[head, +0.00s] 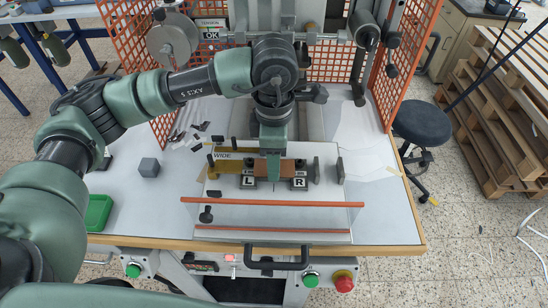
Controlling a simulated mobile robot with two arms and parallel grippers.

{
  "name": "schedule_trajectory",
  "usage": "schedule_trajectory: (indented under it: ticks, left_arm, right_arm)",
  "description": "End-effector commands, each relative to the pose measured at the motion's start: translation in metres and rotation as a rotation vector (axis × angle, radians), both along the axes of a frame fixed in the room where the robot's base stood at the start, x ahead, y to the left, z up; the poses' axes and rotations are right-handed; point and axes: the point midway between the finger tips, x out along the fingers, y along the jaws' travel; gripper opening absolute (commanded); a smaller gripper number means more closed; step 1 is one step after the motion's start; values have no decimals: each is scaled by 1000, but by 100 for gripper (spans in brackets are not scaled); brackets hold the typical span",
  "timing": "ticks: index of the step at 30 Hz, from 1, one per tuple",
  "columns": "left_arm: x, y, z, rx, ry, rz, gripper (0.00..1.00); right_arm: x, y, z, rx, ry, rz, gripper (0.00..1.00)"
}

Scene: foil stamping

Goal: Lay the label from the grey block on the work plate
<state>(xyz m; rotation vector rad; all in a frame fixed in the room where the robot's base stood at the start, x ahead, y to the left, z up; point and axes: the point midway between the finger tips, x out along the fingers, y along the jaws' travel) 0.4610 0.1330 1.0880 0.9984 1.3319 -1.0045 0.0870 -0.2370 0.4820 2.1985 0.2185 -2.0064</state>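The grey block (149,167) stands on the left part of the white table, and no label shows on it. The work plate (310,152) is a pale plate at the middle of the press, with small dark blocks marked L (248,181) and R (299,182). A brown piece (288,170) shows between them, partly hidden by my gripper; I cannot tell whether it is the label. My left gripper (273,178) points straight down over this spot, between L and R. Its fingertips are too small to tell open from shut. My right gripper is not in view.
An orange bar (275,203) crosses in front of the plate. Orange mesh guards (405,60) flank the press. A green tray (98,212) sits at the table's left edge. Small dark scraps lie left of the plate. The table's right side is mostly clear.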

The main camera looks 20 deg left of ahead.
Motion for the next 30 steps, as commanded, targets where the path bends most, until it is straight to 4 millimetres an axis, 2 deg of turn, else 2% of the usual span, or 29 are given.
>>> schedule_trajectory:
  ticks: [14, 17, 24, 30]
  left_arm:
    - [1, 0, 6, -1, -1, 0, 53]
    - [2, -1, 21, -2, -5, 0, 53]
    - [2, -1, 74, -1, -5, 0, 53]
    - [1, 0, 109, 1, -3, 0, 53]
  right_arm:
    - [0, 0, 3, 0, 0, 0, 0]
    - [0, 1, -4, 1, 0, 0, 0]
    - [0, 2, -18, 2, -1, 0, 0]
    - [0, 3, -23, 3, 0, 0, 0]
